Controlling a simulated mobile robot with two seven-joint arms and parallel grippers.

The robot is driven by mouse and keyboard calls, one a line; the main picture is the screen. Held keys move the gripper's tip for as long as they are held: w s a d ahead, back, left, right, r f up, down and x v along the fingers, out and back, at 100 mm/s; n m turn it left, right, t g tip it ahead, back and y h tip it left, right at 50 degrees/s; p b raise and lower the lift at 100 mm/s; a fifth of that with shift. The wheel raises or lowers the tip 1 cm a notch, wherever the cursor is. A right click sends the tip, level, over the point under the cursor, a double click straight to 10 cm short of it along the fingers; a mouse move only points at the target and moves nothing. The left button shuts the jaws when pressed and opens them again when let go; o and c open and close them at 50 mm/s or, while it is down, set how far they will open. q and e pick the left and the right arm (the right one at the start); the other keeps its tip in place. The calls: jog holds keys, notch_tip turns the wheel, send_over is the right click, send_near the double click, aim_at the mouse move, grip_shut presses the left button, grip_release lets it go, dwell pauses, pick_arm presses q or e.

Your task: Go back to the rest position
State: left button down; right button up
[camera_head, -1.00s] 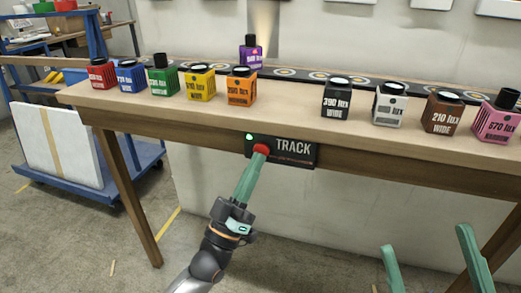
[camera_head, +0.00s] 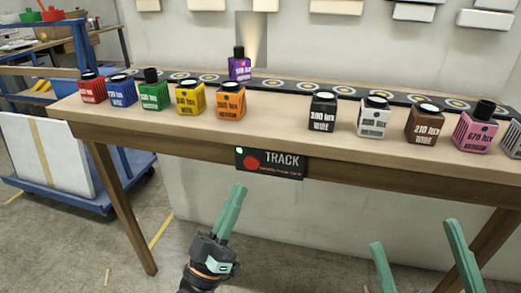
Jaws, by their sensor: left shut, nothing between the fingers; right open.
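My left gripper (camera_head: 238,190) has green fingers and is shut and empty. It is in front of the table, below the black TRACK panel (camera_head: 292,170) and apart from it. The panel hangs on the table's front edge, with a red button (camera_head: 251,162) and a lit green light (camera_head: 239,150). My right gripper (camera_head: 414,233) shows only its two green fingers at the bottom right; they are spread wide with nothing between them.
The wooden table (camera_head: 275,130) carries a row of coloured lux boxes, among them a black box (camera_head: 323,112) and an orange box (camera_head: 231,102). A purple box (camera_head: 240,66) stands on the dark track (camera_head: 290,85) behind. A blue cart (camera_head: 125,178) is at left.

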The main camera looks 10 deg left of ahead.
pick_arm(q)
jog(key=s+d+r+m+g+h+p, duration=0.1)
jog(key=s+d+r+m+g+h, duration=0.15)
jog(key=s+r+m+h, duration=0.65)
jog(key=w+a+f+n+g+y+p, duration=0.3)
jog(key=f+n+g+y+p, duration=0.15)
jog(key=y+p, duration=1.05)
pick_arm(e)
jog(key=w+d+f+m+g+h+p, duration=0.25)
jog(key=w+f+m+g+h, duration=0.2)
jog(key=w+m+h, duration=0.4)
pick_arm(q)
jog(key=s+a+f+n+g+p, duration=0.2)
jog(key=s+f+g+p, duration=0.6)
jog(key=p, duration=0.6)
jog(key=shift+s+a+f+n+g+y, duration=0.25)
jog(key=shift+s+f+n+g+y, duration=0.25)
jog(key=shift+s, duration=0.3)
pick_arm(e)
jog(key=s+d+f+m+g+h, duration=0.1)
jog(key=s+f+g+h, duration=0.3)
jog(key=s+f+g, duration=0.4)
jog(key=s+d+f, duration=0.1)
jog(key=s, duration=0.2)
jog(key=shift+d+f, duration=0.25)
jog(key=shift+d, duration=0.1)
